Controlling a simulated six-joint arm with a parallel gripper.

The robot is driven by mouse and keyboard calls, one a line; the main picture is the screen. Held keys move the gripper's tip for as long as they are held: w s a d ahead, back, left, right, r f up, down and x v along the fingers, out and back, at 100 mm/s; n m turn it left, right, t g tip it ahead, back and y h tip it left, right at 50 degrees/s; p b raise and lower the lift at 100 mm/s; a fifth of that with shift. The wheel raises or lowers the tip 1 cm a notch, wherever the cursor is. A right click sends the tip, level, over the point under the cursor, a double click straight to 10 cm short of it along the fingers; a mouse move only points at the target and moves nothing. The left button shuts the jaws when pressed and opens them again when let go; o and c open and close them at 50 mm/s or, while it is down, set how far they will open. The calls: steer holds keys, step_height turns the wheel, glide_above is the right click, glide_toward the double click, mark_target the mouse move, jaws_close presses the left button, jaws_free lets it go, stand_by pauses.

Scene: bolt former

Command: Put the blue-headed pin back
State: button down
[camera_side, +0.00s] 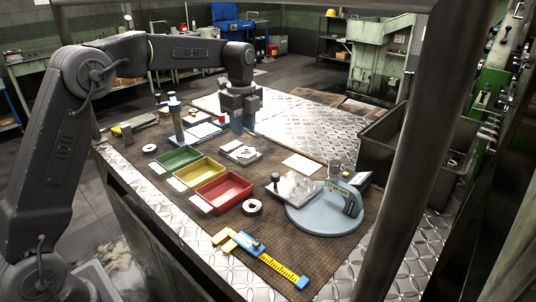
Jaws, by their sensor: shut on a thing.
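My gripper (243,131) hangs pointing down over the rear part of the brown mat, behind a small grey metal plate (240,152) with small light parts on it. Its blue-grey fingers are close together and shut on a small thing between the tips. That thing is too small and too much covered to make out. I cannot pick out a blue-headed pin for certain anywhere in view. I cannot tell whether the fingertips touch anything below them.
Green (177,158), yellow (198,172) and red (224,190) bins stand in front of the gripper. A round blue-grey base (324,220) with a gauge, a yellow caliper (262,257) and a dark crate (398,150) are at the right.

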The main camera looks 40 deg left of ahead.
steer(key=s+a+f, duration=0.1)
steer(key=s+a, duration=0.1)
steer(key=a, duration=0.4)
glide_above(263, 172)
step_height(263, 172, down, 7)
steer(key=shift+f, duration=2.2)
steer(key=c, duration=0.9)
jaws_free()
steer(key=shift+f, duration=0.15)
steer(key=shift+o, duration=0.2)
step_height(263, 172, up, 12)
steer(key=shift+r, duration=0.25)
